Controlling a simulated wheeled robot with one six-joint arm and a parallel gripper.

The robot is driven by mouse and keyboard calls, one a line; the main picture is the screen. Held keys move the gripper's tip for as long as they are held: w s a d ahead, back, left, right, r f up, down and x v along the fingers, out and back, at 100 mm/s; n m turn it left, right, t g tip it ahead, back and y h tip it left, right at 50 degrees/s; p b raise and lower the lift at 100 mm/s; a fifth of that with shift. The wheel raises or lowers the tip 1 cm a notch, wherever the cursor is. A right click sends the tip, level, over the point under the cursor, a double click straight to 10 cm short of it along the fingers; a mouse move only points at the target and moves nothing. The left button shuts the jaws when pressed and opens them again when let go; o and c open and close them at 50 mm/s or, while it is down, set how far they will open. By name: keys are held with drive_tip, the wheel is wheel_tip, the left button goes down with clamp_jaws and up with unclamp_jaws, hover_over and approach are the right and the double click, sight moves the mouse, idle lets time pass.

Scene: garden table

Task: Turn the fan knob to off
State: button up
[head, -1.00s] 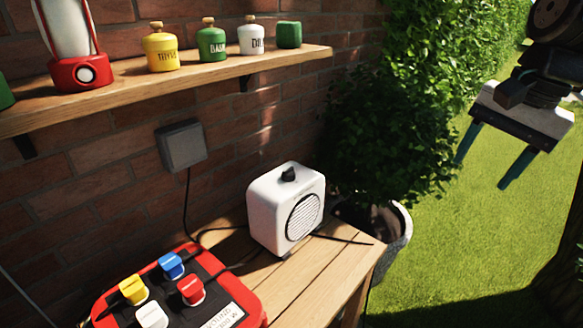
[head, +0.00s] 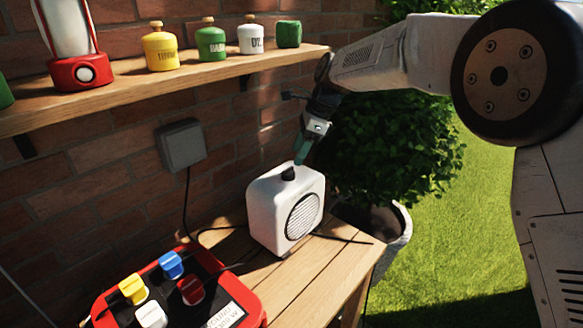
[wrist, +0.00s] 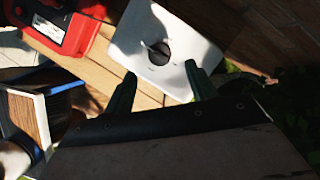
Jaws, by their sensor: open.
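The white fan (head: 268,208) stands on the wooden table, its round grille facing front right. Its black knob (head: 288,173) sits on top; the knob's pointer direction is too small to tell in the head view. In the wrist view the fan's white top (wrist: 140,40) shows with the dark round knob (wrist: 159,52) near its middle. My gripper (head: 301,155) is just above the fan's top, close to the knob. In the wrist view my gripper (wrist: 158,85) has its two green fingers apart and empty, with the knob beyond the gap between the tips.
A red box (head: 254,312) with coloured knobs stands left of the fan on the table (head: 318,272). A shelf (head: 190,84) with jars and a lantern is above. A potted bush (head: 385,150) stands behind right. Black cables run beside the fan.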

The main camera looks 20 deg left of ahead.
sight(290, 169)
drive_tip(key=x, duration=0.6)
drive_tip(key=shift+f, duration=0.15)
drive_tip(key=c, duration=1)
